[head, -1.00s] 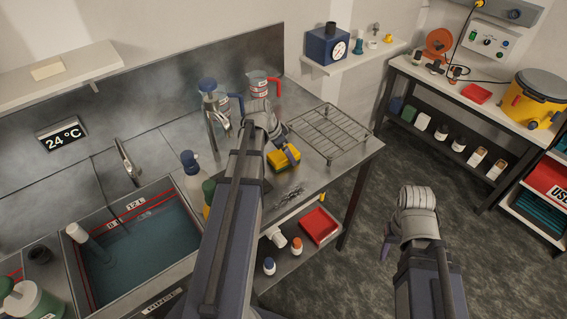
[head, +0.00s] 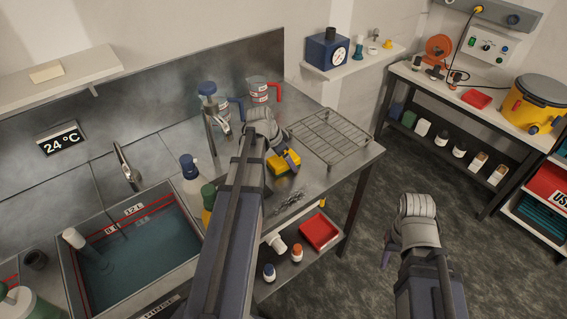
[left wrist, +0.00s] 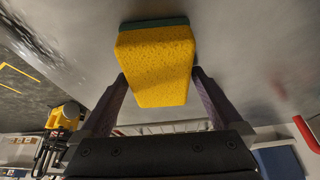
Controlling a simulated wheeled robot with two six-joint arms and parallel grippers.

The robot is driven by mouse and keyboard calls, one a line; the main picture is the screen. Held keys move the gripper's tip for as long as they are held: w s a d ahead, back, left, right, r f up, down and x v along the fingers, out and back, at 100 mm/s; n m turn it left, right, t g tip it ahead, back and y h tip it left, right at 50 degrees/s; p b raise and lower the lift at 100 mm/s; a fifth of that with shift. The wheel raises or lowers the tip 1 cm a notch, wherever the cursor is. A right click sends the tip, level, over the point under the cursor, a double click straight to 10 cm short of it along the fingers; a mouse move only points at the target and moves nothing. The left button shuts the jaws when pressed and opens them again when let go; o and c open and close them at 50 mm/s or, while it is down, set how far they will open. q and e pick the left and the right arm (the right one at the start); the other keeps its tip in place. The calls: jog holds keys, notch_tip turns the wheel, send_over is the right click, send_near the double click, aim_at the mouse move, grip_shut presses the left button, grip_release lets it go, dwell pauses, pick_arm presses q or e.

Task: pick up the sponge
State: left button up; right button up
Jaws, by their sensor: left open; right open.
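The yellow sponge (head: 281,165) lies on the metal bench top, left of the wire rack. In the left wrist view the sponge (left wrist: 157,68) shows a yellow body with a green layer along its far edge. My left gripper (head: 287,157) is at the sponge, partly covering it in the head view. In the left wrist view the two fingers of my left gripper (left wrist: 160,78) are apart, one on each side of the sponge's near part; I cannot tell whether they touch it. My right gripper (head: 387,252) is open and empty over the floor, right of the bench, mostly hidden behind its wrist.
A wire rack (head: 330,136) stands right of the sponge. Two jugs, one with a blue handle (head: 237,107) and one with a red handle (head: 274,92), stand behind. A water-filled sink (head: 140,255) is at left. Dark metal pieces (head: 290,200) lie near the front edge.

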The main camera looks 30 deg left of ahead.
pick_arm(q)
jog(key=c, duration=1.2)
jog(key=shift+o, duration=0.2)
jog(key=shift+r, duration=0.15)
notch_tip(320, 180, up, 10)
jog(key=p, duration=1)
jog(key=shift+r+p, duration=0.15)
jog(key=shift+p, duration=0.15)
